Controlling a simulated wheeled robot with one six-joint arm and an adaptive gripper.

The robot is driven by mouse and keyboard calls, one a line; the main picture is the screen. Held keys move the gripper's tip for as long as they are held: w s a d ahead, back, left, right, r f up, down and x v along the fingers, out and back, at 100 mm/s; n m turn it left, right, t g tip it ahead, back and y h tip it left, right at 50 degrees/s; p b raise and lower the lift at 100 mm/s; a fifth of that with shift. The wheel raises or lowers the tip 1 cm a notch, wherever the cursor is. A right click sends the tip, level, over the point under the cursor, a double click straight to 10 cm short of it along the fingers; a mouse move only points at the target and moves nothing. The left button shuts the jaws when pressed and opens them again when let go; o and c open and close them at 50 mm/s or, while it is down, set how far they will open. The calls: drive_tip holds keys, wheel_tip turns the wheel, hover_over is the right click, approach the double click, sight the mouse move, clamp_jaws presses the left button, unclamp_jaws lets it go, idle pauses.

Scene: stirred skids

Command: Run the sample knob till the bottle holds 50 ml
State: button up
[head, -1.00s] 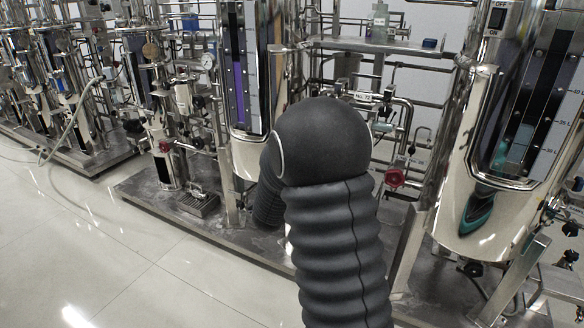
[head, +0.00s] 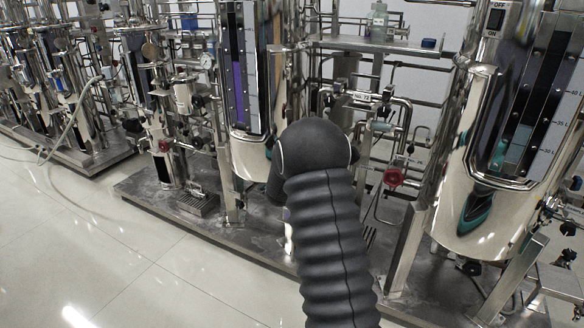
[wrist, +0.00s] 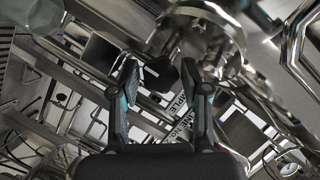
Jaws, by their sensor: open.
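In the wrist view my gripper (wrist: 161,68) is open, its two dark fingers with teal edges spread apart. A black knob (wrist: 158,76) shows between and beyond the fingertips; whether they touch it I cannot tell. In the head view my gripper is hidden behind my dark ribbed arm. I cannot make out a sample bottle or its level near the knob.
Steel pipes (wrist: 85,75) crowd around the fingers. In the head view, tall steel vessels stand left (head: 250,150) and right (head: 455,205) of my arm. A red valve handle (head: 393,177) is right of it. A clear bottle (head: 377,22) stands on the back shelf. The floor (head: 110,255) at left is free.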

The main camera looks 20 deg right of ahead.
drive_tip(key=c, duration=0.9)
drive_tip(key=shift+o, duration=0.2)
drive_tip(key=shift+p, duration=0.4)
drive_tip(key=shift+w+n+g+h+p, duration=0.1)
drive_tip(key=shift+n+g+h+p, duration=0.25)
drive_tip(key=shift+n+g+p, duration=0.85)
drive_tip(key=shift+n+g+h+p, duration=0.35)
drive_tip(key=shift+n+g+p, duration=0.25)
drive_tip(key=shift+n+p, duration=1.05)
